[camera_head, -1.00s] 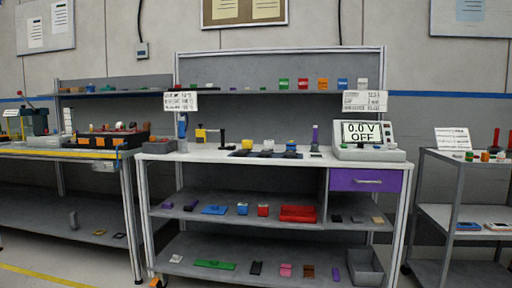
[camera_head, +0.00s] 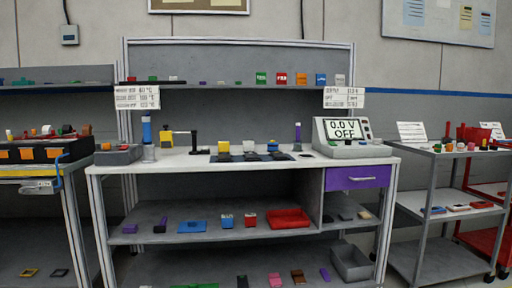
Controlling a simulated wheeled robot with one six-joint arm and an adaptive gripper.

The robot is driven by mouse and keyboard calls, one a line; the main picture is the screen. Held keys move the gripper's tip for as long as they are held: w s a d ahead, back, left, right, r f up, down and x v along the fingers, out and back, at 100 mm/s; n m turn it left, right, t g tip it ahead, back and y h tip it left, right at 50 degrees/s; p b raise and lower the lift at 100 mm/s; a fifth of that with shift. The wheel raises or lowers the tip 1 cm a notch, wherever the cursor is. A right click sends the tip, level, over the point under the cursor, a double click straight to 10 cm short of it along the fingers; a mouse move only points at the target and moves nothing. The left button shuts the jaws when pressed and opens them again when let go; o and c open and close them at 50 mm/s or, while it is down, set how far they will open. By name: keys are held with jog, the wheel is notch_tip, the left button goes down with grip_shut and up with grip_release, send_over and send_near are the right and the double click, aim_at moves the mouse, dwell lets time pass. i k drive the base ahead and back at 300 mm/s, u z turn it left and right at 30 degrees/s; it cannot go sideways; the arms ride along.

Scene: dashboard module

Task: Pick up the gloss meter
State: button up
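I cannot tell for certain which object is the gloss meter; nothing in view is clearly labelled as one. Small devices and blocks stand on the white-topped workbench (camera_head: 160,163), among them a yellow block (camera_head: 223,147), a blue-topped piece (camera_head: 272,146) and a purple upright tool (camera_head: 298,132). On the bench's middle shelf lie a blue flat piece (camera_head: 192,226), a small blue-and-white box (camera_head: 227,221), a small red box (camera_head: 250,219) and a red tray (camera_head: 288,218). My gripper is not in view.
A display unit (camera_head: 345,138) reading "0.0 V OFF" stands at the bench top's right, above a closed purple drawer (camera_head: 356,177). A grey bin (camera_head: 351,261) is low right. A grey cart (camera_head: 447,258) stands to the right, another bench to the left. The floor between bench and cart shows some free room.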

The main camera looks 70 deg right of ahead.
aim_at(248, 146)
jog(key=z, duration=0.7)
jog(key=i, duration=0.8)
jog(key=z, duration=0.95)
